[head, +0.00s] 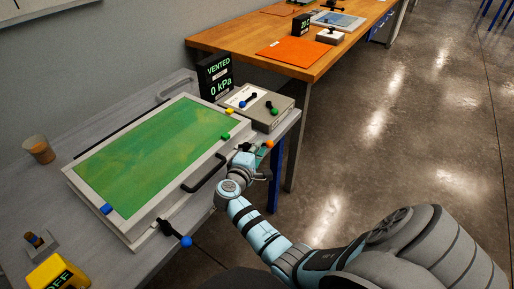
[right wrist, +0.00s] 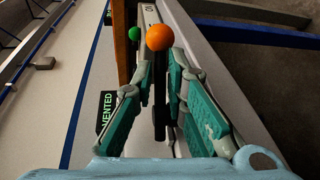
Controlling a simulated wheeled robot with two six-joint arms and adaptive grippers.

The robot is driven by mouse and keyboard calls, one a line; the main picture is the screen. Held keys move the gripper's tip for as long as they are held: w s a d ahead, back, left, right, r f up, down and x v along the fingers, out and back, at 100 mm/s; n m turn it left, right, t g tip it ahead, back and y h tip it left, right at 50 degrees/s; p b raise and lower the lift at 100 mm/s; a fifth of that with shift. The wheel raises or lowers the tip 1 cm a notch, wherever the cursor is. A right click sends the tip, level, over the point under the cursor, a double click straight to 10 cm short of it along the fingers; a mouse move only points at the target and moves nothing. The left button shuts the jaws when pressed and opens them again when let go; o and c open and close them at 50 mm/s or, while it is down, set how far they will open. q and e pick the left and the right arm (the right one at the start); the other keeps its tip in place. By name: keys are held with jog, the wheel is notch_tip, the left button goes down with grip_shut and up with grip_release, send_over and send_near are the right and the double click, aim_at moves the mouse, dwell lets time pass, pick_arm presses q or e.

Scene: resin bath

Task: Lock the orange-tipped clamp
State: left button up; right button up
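The orange-tipped clamp shows in the head view as an orange ball (head: 268,144) at the right end of the white-framed bath (head: 150,212) with its green top. In the right wrist view the orange ball (right wrist: 160,37) sits just past my fingertips, and its dark lever (right wrist: 160,112) runs down between the fingers. My right gripper (head: 255,157) is at this clamp; in the wrist view its fingers (right wrist: 155,78) stand apart on both sides of the lever. I cannot tell whether either finger touches it. The clamp's base is hidden. My left gripper is not in view.
A blue-tipped clamp (head: 178,236) is on the bath's front side, with a dark handle (head: 205,173) between. A valve box (head: 268,119) and a display reading VENTED, 0 kPa (head: 216,77) stand behind. A yellow OFF block (head: 58,272) and cup (head: 39,149) are left.

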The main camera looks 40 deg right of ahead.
jog(key=shift+o, duration=1.1)
jog(key=shift+s+d, duration=0.1)
jog(key=v, duration=0.7)
jog(key=shift+a, duration=0.25)
